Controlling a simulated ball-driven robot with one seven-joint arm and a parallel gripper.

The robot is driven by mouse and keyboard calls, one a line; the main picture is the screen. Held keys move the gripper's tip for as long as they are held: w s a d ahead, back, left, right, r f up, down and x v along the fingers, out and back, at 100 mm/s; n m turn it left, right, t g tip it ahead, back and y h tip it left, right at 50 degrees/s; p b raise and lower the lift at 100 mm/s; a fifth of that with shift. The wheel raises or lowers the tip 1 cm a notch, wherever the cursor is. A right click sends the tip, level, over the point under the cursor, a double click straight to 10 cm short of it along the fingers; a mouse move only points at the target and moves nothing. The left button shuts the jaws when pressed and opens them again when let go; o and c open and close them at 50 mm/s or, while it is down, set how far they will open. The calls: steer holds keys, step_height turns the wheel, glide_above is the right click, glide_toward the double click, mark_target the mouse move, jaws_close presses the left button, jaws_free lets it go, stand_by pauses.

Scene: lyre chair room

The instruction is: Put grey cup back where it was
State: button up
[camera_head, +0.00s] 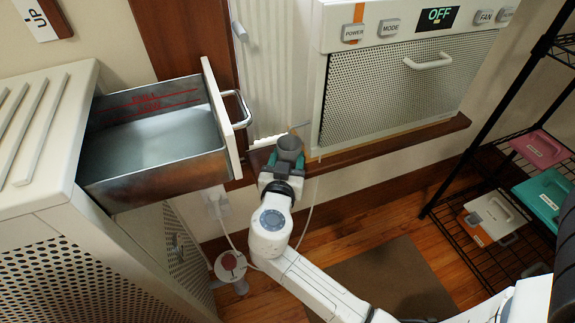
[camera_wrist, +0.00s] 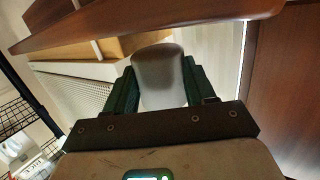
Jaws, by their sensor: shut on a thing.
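The grey cup (camera_head: 289,148) is held at the end of my arm, in front of the wooden ledge below the wall unit. My gripper (camera_head: 283,163) is shut on it, with green finger pads at its sides. In the wrist view the cup (camera_wrist: 159,76) sits between the two green fingers of my gripper (camera_wrist: 160,90). A wooden board edge (camera_wrist: 150,22) crosses the top of that view, close beyond the cup. I cannot tell whether the cup touches the ledge.
An open metal drawer (camera_head: 155,140) juts out left of my gripper. The wooden ledge (camera_head: 390,138) runs below a wall unit (camera_head: 395,85) with buttons. A black wire rack (camera_head: 480,180) with cases stands at right.

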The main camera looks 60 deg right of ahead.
steer(key=shift+f, duration=0.95)
steer(key=shift+f+b, duration=0.15)
steer(key=shift+b, duration=0.2)
steer(key=o, duration=1.1)
